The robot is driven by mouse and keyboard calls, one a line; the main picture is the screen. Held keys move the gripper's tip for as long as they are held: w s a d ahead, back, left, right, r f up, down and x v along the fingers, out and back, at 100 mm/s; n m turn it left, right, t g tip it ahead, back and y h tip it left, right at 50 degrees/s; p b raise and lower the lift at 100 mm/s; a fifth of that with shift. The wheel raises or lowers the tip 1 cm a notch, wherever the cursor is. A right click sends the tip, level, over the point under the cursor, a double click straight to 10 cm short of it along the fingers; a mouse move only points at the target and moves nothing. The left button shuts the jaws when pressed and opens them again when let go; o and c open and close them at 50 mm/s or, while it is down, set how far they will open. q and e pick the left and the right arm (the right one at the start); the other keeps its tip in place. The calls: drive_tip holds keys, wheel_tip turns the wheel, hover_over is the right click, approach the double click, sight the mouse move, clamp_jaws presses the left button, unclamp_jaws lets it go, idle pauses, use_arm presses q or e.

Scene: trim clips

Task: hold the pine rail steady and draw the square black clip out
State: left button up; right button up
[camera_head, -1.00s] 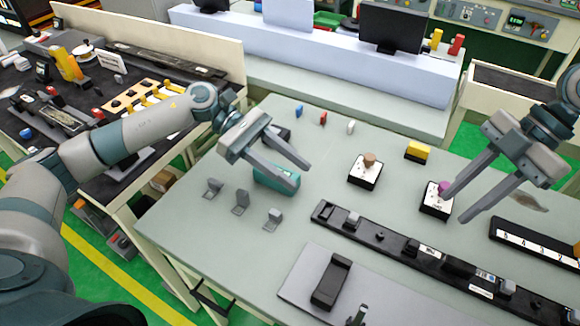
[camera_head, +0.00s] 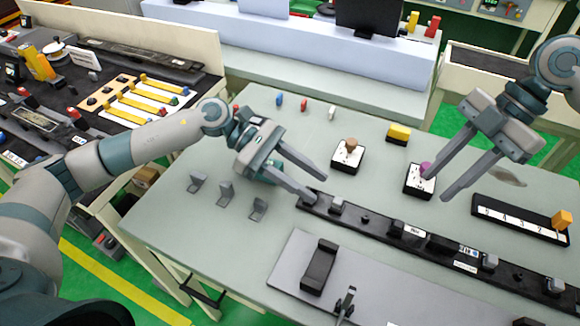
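A long black rail (camera_head: 379,222) lies across the right half of the table, slanting down to the right. No pine-coloured rail is plain to me; this one looks black. Several small pieces sit along it, among them a squarish dark clip (camera_head: 396,227) near its middle and a grey block (camera_head: 337,205) near its left end. I cannot tell for certain which is the square black clip. My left gripper (camera_head: 319,190) is open, its fingertips at or above the rail's left end. My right gripper (camera_head: 434,188) is open and empty, above the table behind the rail.
A white box with a purple button (camera_head: 425,168) is beside my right fingers; another has a brown button (camera_head: 351,146). A grey plate (camera_head: 285,283) with a black block lies in front of the rail. Three grey brackets (camera_head: 226,190) stand at left. A numbered black strip (camera_head: 520,223) lies at right.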

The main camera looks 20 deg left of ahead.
sight(334, 199)
use_arm(q)
drive_tip(key=x, duration=0.8)
drive_tip(key=shift+d+f, duration=0.15)
drive_tip(key=shift+d, duration=0.1)
clamp_jaws()
use_arm(e)
drive_tip(key=shift+o, duration=0.2)
